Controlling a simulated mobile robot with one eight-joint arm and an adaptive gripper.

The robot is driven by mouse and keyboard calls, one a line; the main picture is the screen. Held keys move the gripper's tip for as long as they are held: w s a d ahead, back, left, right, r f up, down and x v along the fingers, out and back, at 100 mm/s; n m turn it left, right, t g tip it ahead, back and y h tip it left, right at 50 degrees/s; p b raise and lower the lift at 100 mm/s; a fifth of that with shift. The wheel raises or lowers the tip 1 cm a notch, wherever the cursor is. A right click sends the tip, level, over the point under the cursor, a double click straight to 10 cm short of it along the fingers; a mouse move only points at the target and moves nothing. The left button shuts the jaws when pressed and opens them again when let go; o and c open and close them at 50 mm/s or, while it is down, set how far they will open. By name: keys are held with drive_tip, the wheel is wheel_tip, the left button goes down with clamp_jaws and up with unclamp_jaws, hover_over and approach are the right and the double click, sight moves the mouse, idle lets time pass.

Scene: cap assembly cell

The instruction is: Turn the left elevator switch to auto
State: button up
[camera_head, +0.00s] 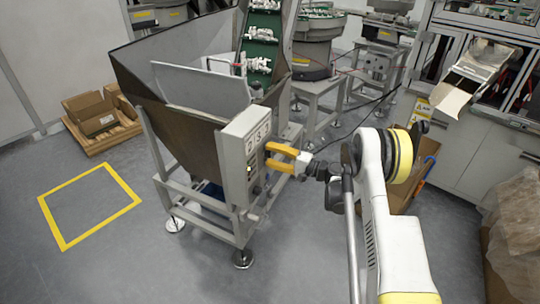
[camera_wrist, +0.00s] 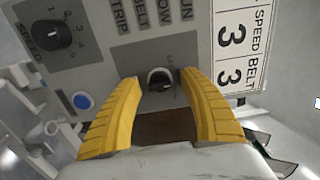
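The elevator's grey control box (camera_head: 243,145) is on the front of the large hopper in the head view. Its panel (camera_wrist: 110,30) fills much of the wrist view, rotated, with lettering that includes "RUN" and "BELT". A small round switch (camera_wrist: 160,78) with a dark face and light rim is on the panel. My gripper (camera_head: 268,156) is at the box's face in the head view. In the wrist view my gripper (camera_wrist: 161,77) is open, its yellow fingers on either side of the switch with visible gaps. The switch position is hard to read.
A black speed dial (camera_wrist: 52,36) and a blue button (camera_wrist: 82,100) are left of the switch in the wrist view. The hopper (camera_head: 165,110) stands behind the box. Cardboard boxes (camera_head: 97,115) lie on a pallet. Open floor (camera_head: 130,265) lies at front left.

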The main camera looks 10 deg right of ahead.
drive_tip(key=v, duration=1.2)
drive_tip(key=s+a+r+n+g+h, duration=0.1)
drive_tip(key=s+a+r+g+h, duration=0.15)
drive_tip(key=s+a+r, duration=0.4)
drive_tip(key=s+a+r+n+g+h, duration=0.2)
drive_tip(key=a+r+h, duration=0.2)
drive_tip(key=r, duration=0.5)
drive_tip(key=s+d+r+n+h, duration=0.1)
drive_tip(key=s+n+h, duration=0.4)
drive_tip(key=s, duration=2.1)
drive_tip(key=shift+d+r+h, duration=0.2)
drive_tip(key=shift+r+h, duration=0.1)
drive_tip(key=shift+h, duration=0.85)
